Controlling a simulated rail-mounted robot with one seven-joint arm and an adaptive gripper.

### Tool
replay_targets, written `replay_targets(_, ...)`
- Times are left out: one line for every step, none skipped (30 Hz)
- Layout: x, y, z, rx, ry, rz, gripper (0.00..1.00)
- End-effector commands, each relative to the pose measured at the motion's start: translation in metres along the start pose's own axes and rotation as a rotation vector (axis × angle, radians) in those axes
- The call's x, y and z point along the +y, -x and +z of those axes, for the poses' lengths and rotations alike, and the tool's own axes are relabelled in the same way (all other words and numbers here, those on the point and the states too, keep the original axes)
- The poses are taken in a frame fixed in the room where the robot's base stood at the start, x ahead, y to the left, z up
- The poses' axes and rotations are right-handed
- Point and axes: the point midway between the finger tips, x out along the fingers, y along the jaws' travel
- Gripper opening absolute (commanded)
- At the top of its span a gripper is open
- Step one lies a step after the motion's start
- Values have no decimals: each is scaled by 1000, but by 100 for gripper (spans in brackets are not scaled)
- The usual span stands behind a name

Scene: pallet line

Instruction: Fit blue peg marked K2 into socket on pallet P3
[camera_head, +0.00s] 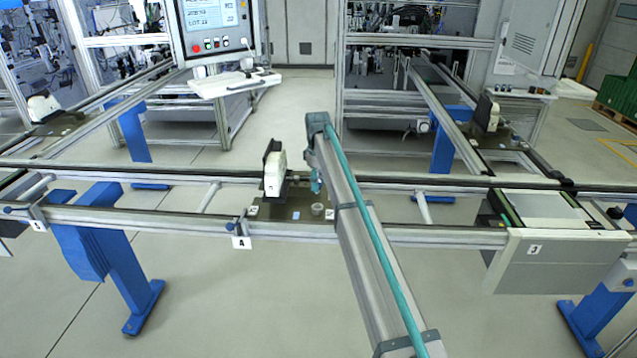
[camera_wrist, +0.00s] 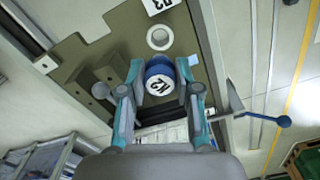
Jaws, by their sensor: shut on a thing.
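The blue peg (camera_wrist: 159,78) shows in the wrist view with its white K2 label upside down, facing the camera. My gripper (camera_wrist: 160,86) is shut on it, one teal finger on each side. The socket, a pale ring (camera_wrist: 160,38), is on the olive pallet (camera_wrist: 118,32) just above the peg in the picture. The ring looks empty. A P3 label (camera_wrist: 160,4) lies beyond it. The peg appears apart from the ring; its height above the pallet is hard to tell. In the head view my gripper (camera_head: 316,182) is mostly hidden behind my arm, over the pallet (camera_head: 290,213).
A white and black unit (camera_head: 274,170) stands on the pallet left of my gripper. Dark blocks (camera_wrist: 103,82) sit left of the peg in the wrist view. Rails (camera_head: 120,217) run along both pallet sides. A blue-knobbed lever (camera_wrist: 282,121) sticks out at the right. A box marked 3 (camera_head: 550,262) is at the right.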

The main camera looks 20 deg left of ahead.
Motion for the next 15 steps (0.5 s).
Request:
replay_targets(0,-3,0,0,-1,0,0)
replay_targets(0,-5,1,0,-1,0,0)
replay_targets(0,-7,1,0,-2,0,0)
replay_targets(0,-9,1,0,-2,0,0)
replay_targets(0,-11,1,0,-2,0,0)
replay_targets(0,-14,1,0,-2,0,0)
replay_targets(0,-17,1,0,-3,0,0)
replay_targets(0,-19,1,0,-3,0,0)
replay_targets(0,-23,1,0,-3,1,0)
replay_targets(0,-25,1,1,-3,1,0)
replay_targets(0,-28,1,1,-3,1,0)
replay_targets(0,-32,1,0,-3,0,0)
replay_targets(0,-34,1,0,-3,0,0)
replay_targets(0,-37,1,0,-3,0,0)
replay_targets(0,-40,1,0,-4,0,0)
